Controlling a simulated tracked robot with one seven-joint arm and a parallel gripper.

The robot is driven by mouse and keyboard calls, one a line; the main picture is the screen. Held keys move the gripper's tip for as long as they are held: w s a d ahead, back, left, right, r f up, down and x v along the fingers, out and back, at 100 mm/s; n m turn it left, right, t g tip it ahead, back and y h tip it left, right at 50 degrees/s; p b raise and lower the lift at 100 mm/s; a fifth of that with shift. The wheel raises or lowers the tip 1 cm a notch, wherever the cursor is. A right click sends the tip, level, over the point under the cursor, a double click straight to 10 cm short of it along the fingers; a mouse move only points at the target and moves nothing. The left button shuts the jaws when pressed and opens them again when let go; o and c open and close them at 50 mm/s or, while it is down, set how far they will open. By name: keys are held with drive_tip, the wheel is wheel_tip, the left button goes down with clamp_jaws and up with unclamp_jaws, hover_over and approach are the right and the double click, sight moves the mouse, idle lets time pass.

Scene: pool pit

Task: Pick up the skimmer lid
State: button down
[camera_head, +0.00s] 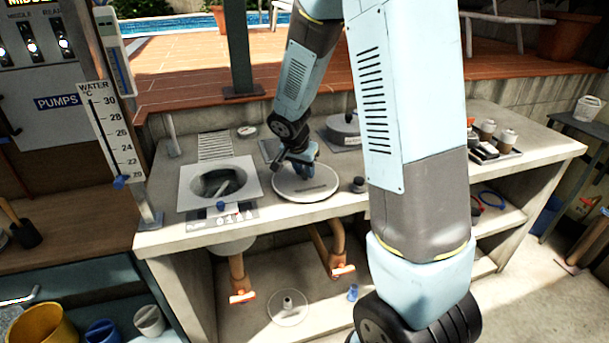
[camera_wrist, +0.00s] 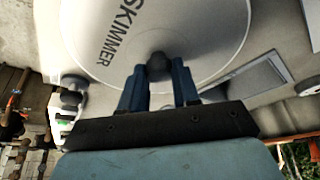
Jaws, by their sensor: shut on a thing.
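The skimmer lid is a round white disc (camera_head: 318,187) on the counter, right of an open square-framed skimmer well. In the wrist view the lid (camera_wrist: 205,30) fills the top, with dark lettering reading SKIMMER. Its dark round knob (camera_wrist: 158,65) sits between my two blue fingers. My gripper (camera_head: 303,163) comes down over the lid from above and is shut on the knob; it also shows in the wrist view (camera_wrist: 158,82). I cannot tell whether the lid touches the counter or is slightly raised.
The skimmer well (camera_head: 188,186) is open, with its white frame on the counter. A small dark knob-like item (camera_head: 358,185) stands just right of the lid. A grey round-lidded unit (camera_head: 342,128) stands behind. Bottles (camera_head: 506,141) stand on a tray at right.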

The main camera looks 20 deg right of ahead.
sight(304, 171)
wheel_tip(304, 171, up, 3)
drive_tip(key=shift+r, duration=0.1)
drive_tip(key=s+a+r, duration=0.2)
drive_tip(key=s+r, duration=0.3)
drive_tip(key=s, duration=0.1)
drive_tip(key=s+a+r, duration=0.2)
drive_tip(key=s+r, duration=0.2)
drive_tip(key=s, duration=0.3)
drive_tip(key=shift+a+r, duration=0.35)
drive_tip(key=shift+r, duration=0.05)
drive_tip(key=shift+s, duration=0.2)
